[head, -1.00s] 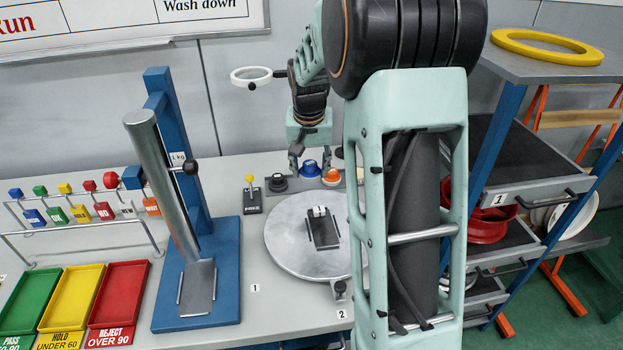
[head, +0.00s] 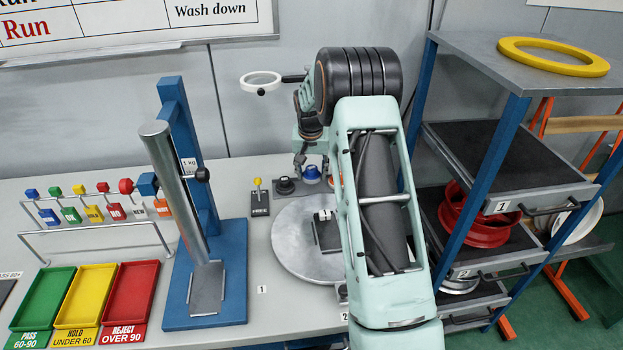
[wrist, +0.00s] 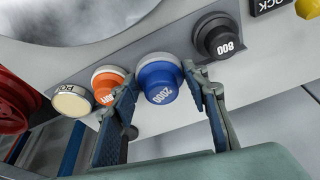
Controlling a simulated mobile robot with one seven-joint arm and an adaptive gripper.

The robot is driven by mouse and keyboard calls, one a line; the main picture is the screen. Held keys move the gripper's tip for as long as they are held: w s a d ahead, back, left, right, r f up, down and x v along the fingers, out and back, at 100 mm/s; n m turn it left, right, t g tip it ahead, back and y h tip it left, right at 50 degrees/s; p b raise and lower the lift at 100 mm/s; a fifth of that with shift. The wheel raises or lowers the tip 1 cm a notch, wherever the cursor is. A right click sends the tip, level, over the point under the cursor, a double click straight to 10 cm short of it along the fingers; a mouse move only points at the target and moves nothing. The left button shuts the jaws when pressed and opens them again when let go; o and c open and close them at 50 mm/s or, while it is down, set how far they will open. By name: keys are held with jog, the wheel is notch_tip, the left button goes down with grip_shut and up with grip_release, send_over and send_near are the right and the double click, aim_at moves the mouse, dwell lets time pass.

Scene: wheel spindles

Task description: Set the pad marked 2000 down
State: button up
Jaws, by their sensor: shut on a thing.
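The blue pad marked 2000 (wrist: 160,82) is between the two fingers of my gripper (wrist: 163,84) in the wrist view. My gripper is shut on it. The pad is over the grey strip, and I cannot tell whether it touches the strip. In the head view the blue pad (head: 312,173) shows low by my gripper, behind the grey disc. My forearm hides part of the area to its right.
A black pad marked 800 (wrist: 217,38) is on one side, an orange pad (wrist: 108,84) and a cream pad (wrist: 72,101) on the other. The grey disc (head: 290,248) lies in front. A yellow-knobbed lever (head: 259,197) stands left. The shelf rack (head: 497,150) is at right.

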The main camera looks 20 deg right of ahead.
aim_at(311, 175)
jog(key=shift+s+x, duration=0.15)
jog(key=shift+x, duration=0.65)
jog(key=shift+s+x, duration=0.15)
jog(key=shift+x, duration=0.65)
jog(key=shift+a+f, duration=0.15)
jog(key=shift+f, duration=0.05)
jog(key=shift+f, duration=0.15)
jog(key=o, duration=0.8)
jog(key=shift+o, duration=0.2)
jog(key=shift+r, duration=0.4)
jog(key=b+v, duration=0.1)
jog(key=v, duration=1)
jog(key=shift+r, duration=0.35)
jog(key=shift+s+a, duration=0.1)
